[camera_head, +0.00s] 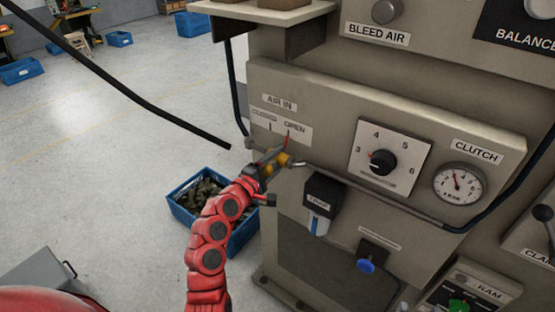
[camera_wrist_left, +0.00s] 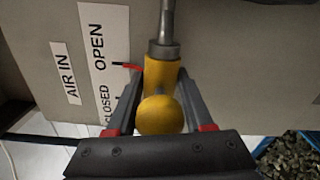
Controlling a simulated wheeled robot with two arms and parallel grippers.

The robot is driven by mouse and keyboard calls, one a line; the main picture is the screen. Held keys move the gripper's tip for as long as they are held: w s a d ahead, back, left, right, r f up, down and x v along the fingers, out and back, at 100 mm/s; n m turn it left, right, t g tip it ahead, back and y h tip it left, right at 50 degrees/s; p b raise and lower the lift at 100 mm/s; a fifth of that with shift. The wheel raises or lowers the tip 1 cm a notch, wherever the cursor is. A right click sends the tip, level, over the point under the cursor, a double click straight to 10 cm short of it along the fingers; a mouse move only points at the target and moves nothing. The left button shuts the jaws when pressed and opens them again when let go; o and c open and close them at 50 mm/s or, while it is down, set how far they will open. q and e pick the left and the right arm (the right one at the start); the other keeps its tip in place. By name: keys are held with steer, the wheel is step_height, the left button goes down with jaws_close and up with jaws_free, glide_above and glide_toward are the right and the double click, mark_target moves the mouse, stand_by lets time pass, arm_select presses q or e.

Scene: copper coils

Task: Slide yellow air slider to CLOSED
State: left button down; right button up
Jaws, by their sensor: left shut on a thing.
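The yellow air slider (camera_head: 283,160) sits on a pipe at the front of the grey machine, under the AIR IN plate (camera_head: 281,126). The plate reads CLOSED on the left and OPEN on the right. The slider's red pointer (camera_head: 288,140) is below OPEN. In the left wrist view the yellow slider (camera_wrist_left: 160,112) lies between the two fingers, and its red pointer (camera_wrist_left: 126,66) is beside the word OPEN. My left gripper (camera_head: 270,162) is shut on the slider from the front left. My right gripper is not in view.
A clutch knob (camera_head: 382,162) and a gauge (camera_head: 459,182) are to the right on the panel. A small filter unit (camera_head: 322,197) hangs below the pipe. A blue bin (camera_head: 184,215) of metal scraps stands on the floor behind my left arm. A dark bar (camera_head: 130,93) crosses the upper left.

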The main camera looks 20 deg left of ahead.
arm_select(q)
steer(key=shift+a+f, duration=0.15)
steer(key=shift+a, duration=0.1)
steer(key=a+b, duration=0.1)
steer(key=w+a+b, duration=0.1)
steer(key=a, duration=0.1)
steer(key=w+a+b, duration=0.1)
steer(key=a+b, duration=0.1)
steer(key=shift+a, duration=0.2)
steer(key=shift+w+a, duration=0.1)
steer(key=shift+a, duration=0.1)
steer(key=shift+d+r, duration=0.15)
steer(key=shift+r, duration=0.05)
steer(key=c, duration=0.6)
jaws_free()
steer(key=shift+o, duration=1.1)
steer(key=shift+a+f, duration=0.1)
steer(key=shift+a, duration=0.15)
steer(key=shift+d, duration=0.1)
